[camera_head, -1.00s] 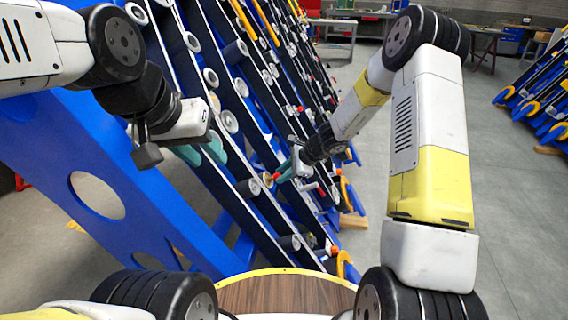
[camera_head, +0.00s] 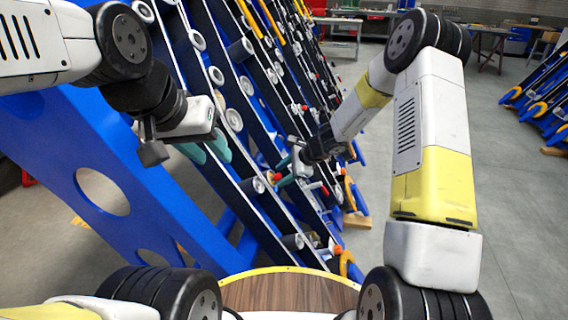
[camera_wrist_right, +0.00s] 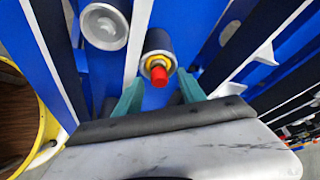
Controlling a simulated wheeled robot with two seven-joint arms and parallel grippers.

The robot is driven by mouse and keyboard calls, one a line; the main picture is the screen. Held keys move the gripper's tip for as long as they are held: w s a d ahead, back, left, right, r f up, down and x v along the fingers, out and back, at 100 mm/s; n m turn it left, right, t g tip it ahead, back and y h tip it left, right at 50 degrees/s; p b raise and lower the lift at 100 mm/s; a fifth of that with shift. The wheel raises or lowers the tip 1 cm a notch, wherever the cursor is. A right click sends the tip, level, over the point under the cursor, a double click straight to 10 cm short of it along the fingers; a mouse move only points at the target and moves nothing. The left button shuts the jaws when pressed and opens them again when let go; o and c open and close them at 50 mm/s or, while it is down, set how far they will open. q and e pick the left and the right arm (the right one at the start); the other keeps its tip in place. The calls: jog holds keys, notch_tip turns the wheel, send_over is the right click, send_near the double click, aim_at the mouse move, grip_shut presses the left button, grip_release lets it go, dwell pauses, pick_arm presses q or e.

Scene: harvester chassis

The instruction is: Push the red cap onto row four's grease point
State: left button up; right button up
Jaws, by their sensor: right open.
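The red cap (camera_wrist_right: 159,76) sits on a yellow ring at the end of a dark roller (camera_wrist_right: 157,42) in the right wrist view. In the head view the red cap (camera_head: 277,177) shows at the end of a roller on the slanted blue chassis. My right gripper (camera_wrist_right: 160,84) is open, its teal fingers on either side of the cap with gaps between. The right gripper also shows in the head view (camera_head: 285,171). My left gripper (camera_head: 207,150) is at the left, its two teal fingers apart and nothing seen between them.
Rows of rollers (camera_head: 230,118) and slanted rails fill the chassis around the right gripper. A bare roller end (camera_wrist_right: 105,26) is left of the cap in the wrist view. A large blue side plate (camera_head: 60,150) stands at left.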

jog(key=shift+r, duration=0.1)
jog(key=v, duration=0.7)
jog(key=shift+s+d, duration=0.2)
jog(key=shift+d, duration=0.1)
jog(key=shift+r, duration=0.15)
